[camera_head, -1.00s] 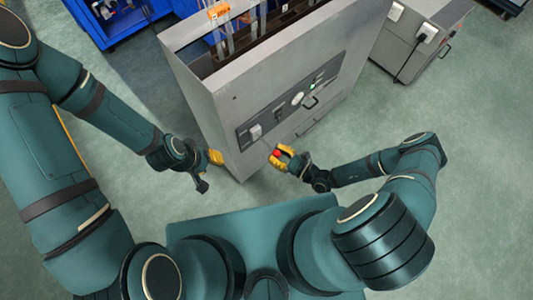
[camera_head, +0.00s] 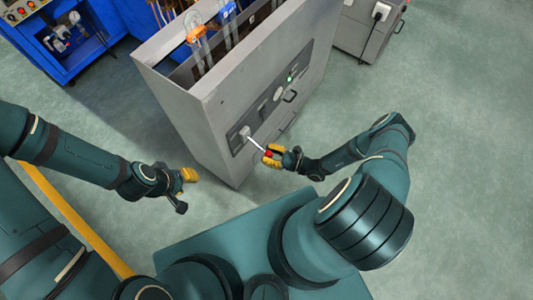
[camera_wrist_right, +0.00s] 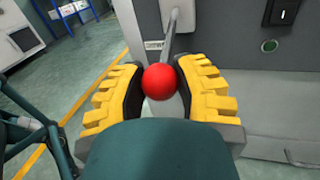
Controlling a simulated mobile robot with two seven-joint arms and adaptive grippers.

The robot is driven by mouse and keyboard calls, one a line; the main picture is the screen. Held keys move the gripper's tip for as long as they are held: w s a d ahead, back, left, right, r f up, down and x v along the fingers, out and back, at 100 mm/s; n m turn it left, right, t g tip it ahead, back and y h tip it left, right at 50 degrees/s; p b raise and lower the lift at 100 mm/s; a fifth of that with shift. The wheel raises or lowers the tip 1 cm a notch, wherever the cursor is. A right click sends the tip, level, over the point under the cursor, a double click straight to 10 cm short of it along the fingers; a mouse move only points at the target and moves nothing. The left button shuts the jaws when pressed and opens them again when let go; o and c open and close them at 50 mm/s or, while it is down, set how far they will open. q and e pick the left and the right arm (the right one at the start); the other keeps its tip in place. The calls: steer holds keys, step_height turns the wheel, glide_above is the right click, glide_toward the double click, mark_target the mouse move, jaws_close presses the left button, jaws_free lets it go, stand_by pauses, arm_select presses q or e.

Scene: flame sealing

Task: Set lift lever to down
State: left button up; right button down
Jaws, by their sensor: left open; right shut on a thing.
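The lift lever is a metal rod (camera_head: 256,143) with a red ball knob (camera_wrist_right: 161,82). It sticks out from a small plate on the front panel of the grey machine (camera_head: 190,120). My right gripper (camera_head: 271,156) is shut on the red knob, with its yellow fingers on either side of it in the right wrist view (camera_wrist_right: 161,90). In that view the rod (camera_wrist_right: 170,40) runs up from the knob to its mount. In the head view the rod slopes from the panel towards the lower right. My left gripper (camera_head: 188,175) is open and empty, left of the machine's near corner.
A blue bench (camera_head: 70,45) is at upper left. The floor right of my right arm is clear.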

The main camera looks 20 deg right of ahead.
steer(key=shift+f, duration=0.65)
steer(key=c, duration=0.6)
jaws_free()
steer(key=shift+w, duration=0.1)
steer(key=v, duration=1.2)
steer(key=shift+r, duration=0.2)
